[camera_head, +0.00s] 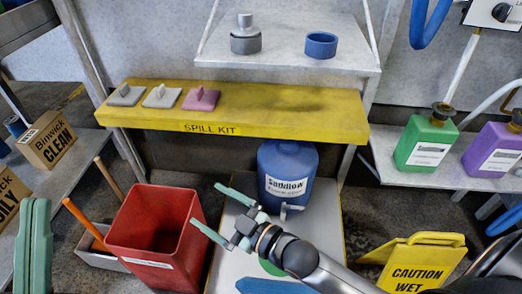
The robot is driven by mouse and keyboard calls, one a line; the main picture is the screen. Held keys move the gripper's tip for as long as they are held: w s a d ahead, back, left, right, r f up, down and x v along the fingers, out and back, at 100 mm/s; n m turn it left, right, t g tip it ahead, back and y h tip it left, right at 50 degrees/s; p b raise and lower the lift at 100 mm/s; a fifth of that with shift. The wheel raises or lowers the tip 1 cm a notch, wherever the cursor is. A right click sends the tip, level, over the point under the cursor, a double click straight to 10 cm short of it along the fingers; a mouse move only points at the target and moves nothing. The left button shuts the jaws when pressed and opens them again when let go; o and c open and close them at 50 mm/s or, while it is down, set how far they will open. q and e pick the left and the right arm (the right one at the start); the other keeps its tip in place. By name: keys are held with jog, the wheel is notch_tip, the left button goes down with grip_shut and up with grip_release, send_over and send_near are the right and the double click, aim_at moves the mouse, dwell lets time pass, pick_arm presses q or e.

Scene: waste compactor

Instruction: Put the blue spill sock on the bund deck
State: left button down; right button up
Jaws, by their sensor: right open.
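A long blue piece (275,287), which looks like the blue spill sock, lies at the bottom edge of the camera_head view and is partly cut off. It is on a pale grey deck with yellow edges (228,262), which looks like the bund deck. A blue Sudslow drum (288,170) stands at the deck's back. My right gripper (206,208) is open and empty, above the deck's left side by the red bin. My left gripper (35,205) is at the lower left, its green fingers close together; their opening is unclear.
A red bin (160,235) stands left of the deck. A yellow spill kit shelf (300,120) holds three small pads. A yellow caution sign (425,262) is at the lower right. Part of a green disc (270,267) shows under my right wrist.

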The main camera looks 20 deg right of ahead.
jog(key=s+d+r+n+t+y, duration=0.1)
jog(key=s+r, duration=0.3)
jog(key=r, duration=0.4)
jog(key=s+d+r+n+t+y, duration=0.1)
jog(key=s+d+r+t+y, duration=0.1)
jog(key=r, duration=0.7)
jog(key=s+d+r+t+y, duration=0.2)
jog(key=s+r, duration=0.4)
jog(key=r, duration=0.3)
jog(key=shift+d+n+t+y, duration=0.15)
jog(key=shift+n+t+y, duration=0.25)
jog(key=shift+t+y, duration=0.6)
